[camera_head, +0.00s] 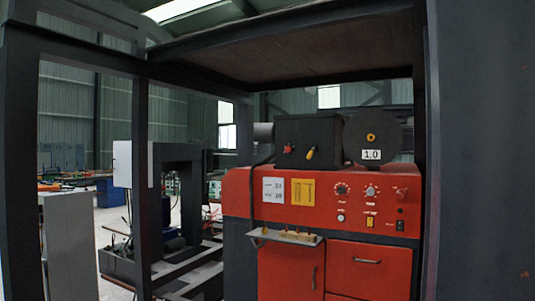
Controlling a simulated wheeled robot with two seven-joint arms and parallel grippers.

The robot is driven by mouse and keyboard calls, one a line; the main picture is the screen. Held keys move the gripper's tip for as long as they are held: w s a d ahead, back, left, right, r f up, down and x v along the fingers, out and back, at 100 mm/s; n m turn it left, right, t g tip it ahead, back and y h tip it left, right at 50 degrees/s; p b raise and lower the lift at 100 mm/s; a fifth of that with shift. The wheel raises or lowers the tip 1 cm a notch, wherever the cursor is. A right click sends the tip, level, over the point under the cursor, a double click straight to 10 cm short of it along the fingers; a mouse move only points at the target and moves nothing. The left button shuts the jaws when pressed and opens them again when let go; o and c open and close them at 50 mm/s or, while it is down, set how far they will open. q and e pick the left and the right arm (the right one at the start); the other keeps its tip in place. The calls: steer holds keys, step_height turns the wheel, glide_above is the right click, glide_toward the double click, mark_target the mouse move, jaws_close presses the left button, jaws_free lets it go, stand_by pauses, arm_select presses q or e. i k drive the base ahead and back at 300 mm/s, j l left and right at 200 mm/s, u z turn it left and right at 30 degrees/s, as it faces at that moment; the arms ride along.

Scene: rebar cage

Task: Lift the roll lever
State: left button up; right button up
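I cannot tell for sure which part is the roll lever. A black box (325,132) on top of the red machine cabinet (240,203) carries a small red lever or knob (288,149) and a small yellow lever (310,154) on its front. The yellow one is tilted. A round dark disc (390,140) with a yellow hub and a "1.0" label stands to the right of the box. Neither my left nor my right gripper is in view.
The cabinet front has dials (371,191), switches and a small grey shelf (257,236) with small brass-coloured parts. A dark frame post (144,190) stands left and a broad dark panel (480,150) at right. A dark canopy (290,50) hangs above.

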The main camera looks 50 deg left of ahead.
mark_target(309, 156)
steer(key=j+u, duration=0.15)
steer(key=j, duration=0.4)
steer(key=i+j+u, duration=0.15)
steer(key=j, duration=0.35)
steer(key=j+u, duration=0.1)
steer(key=j, duration=0.45)
steer(key=i+j+u, duration=0.15)
steer(key=j, duration=0.35)
steer(key=j+u, duration=0.15)
steer(key=j, duration=0.35)
steer(key=i, duration=0.05)
